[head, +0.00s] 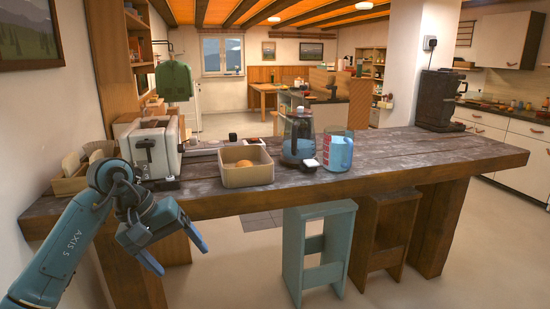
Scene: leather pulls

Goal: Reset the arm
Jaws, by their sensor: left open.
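My left arm comes in from the lower left in the head view. Its left gripper (172,252) hangs in front of the table's near edge, with its blue-tipped fingers apart and nothing between them. The gripper is below the tabletop's level in the picture and in front of a thick wooden leg. My right gripper does not show.
The dark wooden table (415,150) bears a toaster (152,148), a beige bin (247,176) with bread, a kettle (297,138), a measuring jug (338,152) and a coffee machine (437,100). A blue stool (318,215) and a brown stool (385,205) stand at the front.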

